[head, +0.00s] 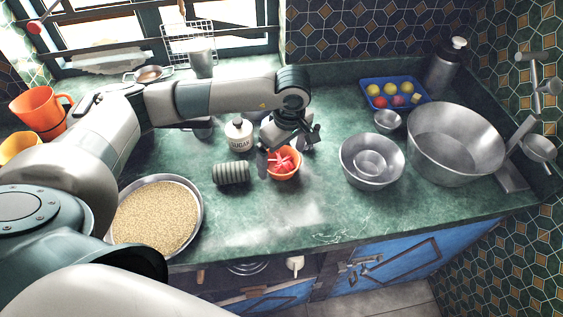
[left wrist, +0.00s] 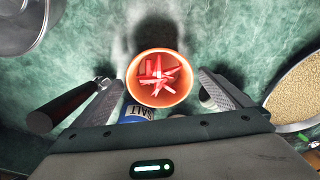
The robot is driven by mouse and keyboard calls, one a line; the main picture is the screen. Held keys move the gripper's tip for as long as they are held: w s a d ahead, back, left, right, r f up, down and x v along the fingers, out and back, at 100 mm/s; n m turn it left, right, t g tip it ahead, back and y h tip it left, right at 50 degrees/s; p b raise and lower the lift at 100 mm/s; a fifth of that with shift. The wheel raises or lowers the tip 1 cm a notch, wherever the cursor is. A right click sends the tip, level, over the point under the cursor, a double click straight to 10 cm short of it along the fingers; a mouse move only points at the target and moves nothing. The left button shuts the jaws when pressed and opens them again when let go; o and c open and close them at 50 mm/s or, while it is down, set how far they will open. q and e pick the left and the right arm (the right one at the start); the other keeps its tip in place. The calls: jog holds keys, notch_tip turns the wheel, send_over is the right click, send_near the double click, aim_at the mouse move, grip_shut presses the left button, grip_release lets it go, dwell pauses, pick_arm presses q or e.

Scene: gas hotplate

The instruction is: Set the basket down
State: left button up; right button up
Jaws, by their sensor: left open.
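An orange bowl-like basket (head: 284,176) holding red pieces sits on the green counter. It also shows upright in the left wrist view (left wrist: 170,101). My left gripper (head: 288,146) is open just above and behind it. In the left wrist view, the fingers (left wrist: 155,82) are spread on either side of the basket, with a visible gap on both sides. The gripper and wrist cover part of the basket's far side in the head view. My right gripper is not in view.
A blue salt container (left wrist: 140,112) stands close beside the basket. A sugar jar (head: 239,136) and a ribbed grey cylinder (head: 231,173) are to its left. Metal bowls (head: 371,160) stand at right, a grain pan (head: 198,221) at left. Counter in front is clear.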

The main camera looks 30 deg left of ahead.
aim_at(282, 164)
pick_arm(q)
jog(key=shift+f, duration=0.5)
jog(key=shift+a+f, duration=0.1)
jog(key=shift+f, duration=0.25)
jog(key=shift+f+p, duration=0.25)
jog(key=shift+p, duration=0.05)
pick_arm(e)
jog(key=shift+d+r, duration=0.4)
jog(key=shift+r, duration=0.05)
pick_arm(q)
jog(key=shift+c, duration=0.6)
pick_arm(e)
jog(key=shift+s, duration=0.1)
pick_arm(q)
jog(key=c, duration=1.1)
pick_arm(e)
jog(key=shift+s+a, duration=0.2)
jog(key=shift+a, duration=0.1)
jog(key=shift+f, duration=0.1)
